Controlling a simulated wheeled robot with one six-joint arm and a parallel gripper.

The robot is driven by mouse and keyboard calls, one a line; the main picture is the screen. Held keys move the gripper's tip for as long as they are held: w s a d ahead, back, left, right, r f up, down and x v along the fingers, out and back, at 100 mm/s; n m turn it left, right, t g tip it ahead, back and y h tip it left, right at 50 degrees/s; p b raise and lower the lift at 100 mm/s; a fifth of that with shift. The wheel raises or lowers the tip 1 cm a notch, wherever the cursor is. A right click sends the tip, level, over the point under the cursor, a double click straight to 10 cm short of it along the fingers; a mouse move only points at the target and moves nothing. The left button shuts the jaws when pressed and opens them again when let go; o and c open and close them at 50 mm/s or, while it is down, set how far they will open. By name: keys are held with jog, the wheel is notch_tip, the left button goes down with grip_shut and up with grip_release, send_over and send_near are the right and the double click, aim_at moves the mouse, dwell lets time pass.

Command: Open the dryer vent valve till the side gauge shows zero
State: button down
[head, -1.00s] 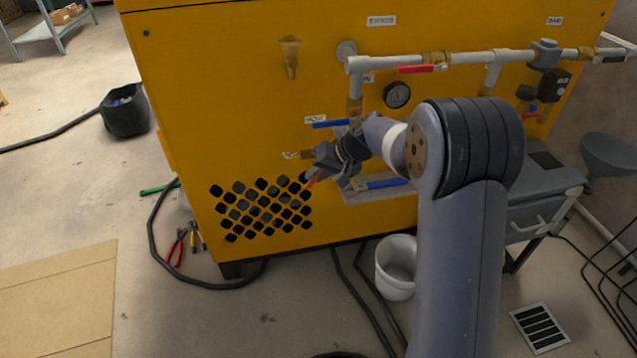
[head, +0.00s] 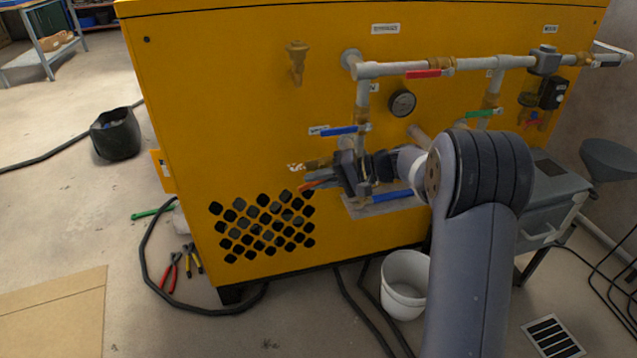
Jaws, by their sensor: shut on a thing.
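My gripper (head: 345,178) is at the lower left of the pipework, shut on an orange-red lever (head: 310,185), whose end sticks out to the left of the fingers. The lever lies nearly level, just under a brass fitting (head: 317,164) with a pale, speckled outlet end. The fingers and wrist hide the lever's pivot. A round dark gauge (head: 402,103) is on the yellow panel (head: 220,120), up and right of my gripper; its needle is too small to read. Which valve is the dryer vent, I cannot tell from the labels.
Blue levers (head: 340,131) (head: 392,196) lie above and right of my gripper. A red lever (head: 424,74) is on the top pipe, a green one (head: 482,113) at right. A white bucket (head: 404,285), black hose (head: 150,260) and pliers (head: 170,272) are on the floor.

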dwell(0.4)
jog(key=c, duration=1.4)
grip_release()
jog(key=shift+p+v, duration=1.7)
jog(key=shift+v, duration=3.75)
jog(key=shift+f, duration=0.1)
